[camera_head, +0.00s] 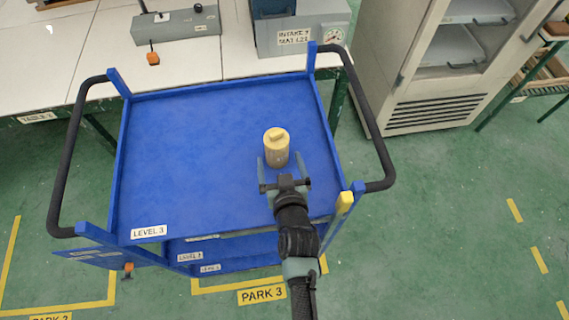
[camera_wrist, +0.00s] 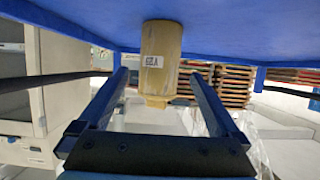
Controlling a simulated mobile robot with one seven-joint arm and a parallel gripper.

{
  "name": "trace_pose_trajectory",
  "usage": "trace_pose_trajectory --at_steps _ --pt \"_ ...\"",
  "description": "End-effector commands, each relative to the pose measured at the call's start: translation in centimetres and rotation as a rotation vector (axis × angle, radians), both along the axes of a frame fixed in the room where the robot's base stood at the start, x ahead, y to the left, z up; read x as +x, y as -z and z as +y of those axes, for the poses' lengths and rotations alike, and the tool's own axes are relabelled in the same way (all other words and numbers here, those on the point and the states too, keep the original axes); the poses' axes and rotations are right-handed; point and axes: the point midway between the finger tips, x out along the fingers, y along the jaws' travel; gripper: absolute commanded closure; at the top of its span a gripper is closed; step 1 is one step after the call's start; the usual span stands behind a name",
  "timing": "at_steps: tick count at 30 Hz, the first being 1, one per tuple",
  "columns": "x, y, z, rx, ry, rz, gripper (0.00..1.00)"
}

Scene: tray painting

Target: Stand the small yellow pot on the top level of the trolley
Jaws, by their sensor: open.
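The small yellow pot (camera_head: 276,148) stands upright on the blue top level of the trolley (camera_head: 200,150), right of its middle. The top level's front edge is labelled LEVEL 3. In the wrist view, which looks upside down, the pot (camera_wrist: 161,45) shows its lid downward and a white label on its side. My gripper (camera_head: 280,163) is open, with its fingers pointing at the pot from the near side. In the wrist view the fingers of my gripper (camera_wrist: 158,80) lie left and right of the pot with gaps, not clamped on it. I cannot tell how far the tips reach past it.
Black handles (camera_head: 75,150) curve out at both trolley ends, with blue corner posts. A white table (camera_head: 110,70) with grey devices stands behind. A grey cabinet (camera_head: 440,75) stands at the back right. The rest of the top level is clear.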

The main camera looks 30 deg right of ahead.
Motion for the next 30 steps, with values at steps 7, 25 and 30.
trace_pose_trajectory --at_steps 7,25,30 --pt "-4.0 -1.6 1.1 -0.002 0.0 0.001 0.01" --pt "-6.4 -3.0 1.8 -0.003 -0.001 -0.004 0.01" --pt "-2.6 -8.8 1.8 -0.047 -0.037 -0.103 0.01"
